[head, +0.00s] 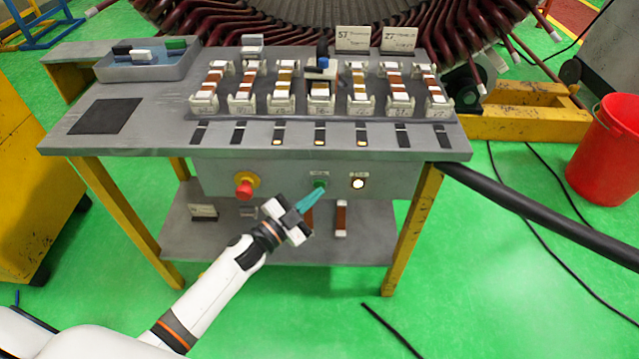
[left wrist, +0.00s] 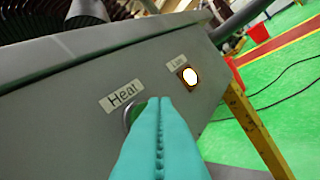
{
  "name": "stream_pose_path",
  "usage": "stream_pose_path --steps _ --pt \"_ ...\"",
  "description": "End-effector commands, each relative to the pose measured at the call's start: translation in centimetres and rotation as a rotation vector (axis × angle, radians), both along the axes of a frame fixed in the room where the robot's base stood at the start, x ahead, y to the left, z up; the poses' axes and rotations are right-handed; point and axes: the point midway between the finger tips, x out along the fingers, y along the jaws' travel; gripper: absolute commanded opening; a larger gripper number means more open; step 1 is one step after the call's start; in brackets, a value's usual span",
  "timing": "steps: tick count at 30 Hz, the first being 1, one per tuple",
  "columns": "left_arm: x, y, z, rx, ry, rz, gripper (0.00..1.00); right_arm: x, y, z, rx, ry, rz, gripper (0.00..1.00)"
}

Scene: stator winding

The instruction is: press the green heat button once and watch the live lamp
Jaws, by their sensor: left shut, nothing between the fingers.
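The green heat button (head: 320,183) is on the grey front panel of the bench, under a small label. In the left wrist view the button (left wrist: 134,112) sits below the "Heat" label and is partly hidden behind my fingers. My left gripper (head: 316,195) is shut and empty, its teal fingertips at the button. I cannot tell whether they touch it. The fingers (left wrist: 157,108) fill the lower middle of the left wrist view. The live lamp (head: 358,183), right of the button, glows bright whitish yellow; it also shows lit in the left wrist view (left wrist: 190,76).
A red emergency knob (head: 244,189) on a yellow base is left of the button. The bench top (head: 170,120) carries several copper-wound pieces in holders and a grey tray (head: 150,70). A thick black cable (head: 540,213) runs off to the right; a red bucket (head: 610,135) stands beyond.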

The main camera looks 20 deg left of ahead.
Motion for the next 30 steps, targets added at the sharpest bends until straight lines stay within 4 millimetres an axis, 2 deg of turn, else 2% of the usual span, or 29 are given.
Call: stream_pose_path --steps 14,24,30 --pt "-0.8 -0.3 0.0 0.0 0.001 -0.001 0.0 0.0 0.1 0.4 0.001 0.0 0.0 0.0" --pt "-4.1 -1.2 0.1 -0.001 0.002 -0.002 0.0 0.0 0.2 1.6 0.002 0.0 -0.001 0.0" --pt "-5.3 -1.6 0.0 0.0 0.0 0.0 0.0 0.0 0.2 1.9 0.002 0.0 -0.001 0.0"
